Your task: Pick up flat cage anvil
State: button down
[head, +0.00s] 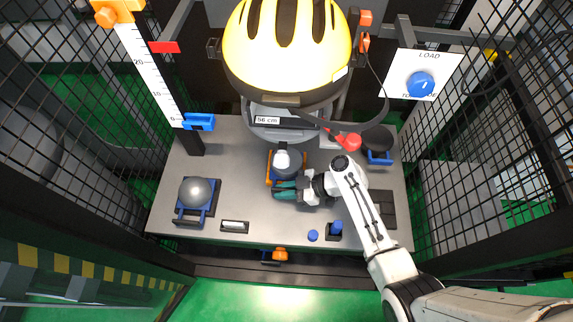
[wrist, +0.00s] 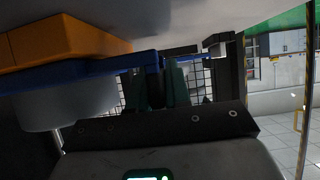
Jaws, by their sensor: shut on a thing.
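The anvil at the table's centre (head: 290,170) sits below the hanging helmet, between orange side pieces, with a white-topped part over it. I take it for the flat cage anvil; its top face is mostly covered, so I cannot tell its shape. My gripper (head: 286,190), with teal fingers, is at its front edge. In the wrist view the teal fingers (wrist: 165,85) are shut on a blue handle (wrist: 152,70), which joins a blue bar beside an orange block (wrist: 60,40) and a grey round body (wrist: 70,105). Whether it is lifted cannot be told.
A domed anvil (head: 195,192) with a blue handle stands at left. A dark round one (head: 378,140) is at the back right. A yellow helmet (head: 288,45) hangs above. Small blue items (head: 313,235) lie at the front. Mesh cage walls (head: 60,60) close both sides.

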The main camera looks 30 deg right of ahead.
dwell(0.5)
jog(key=shift+w+r, duration=0.1)
jog(key=shift+r, duration=0.45)
notch_tip(320, 180, up, 3)
jog(key=shift+f+p, duration=0.2)
jog(key=shift+p, duration=0.35)
jog(key=s+a+r+p, duration=0.2)
jog(key=s+a+r, duration=0.7)
jog(key=a+r, duration=0.15)
jog(key=w+d+r+m+t+h+p, duration=0.3)
jog(key=w+d+m+t+h, duration=0.2)
jog(key=w+d+m+h, duration=0.2)
jog(key=shift+d+r+m+h, duration=0.15)
jog(key=shift+d+m+h, duration=1.25)
jog(key=shift+d+m, duration=0.55)
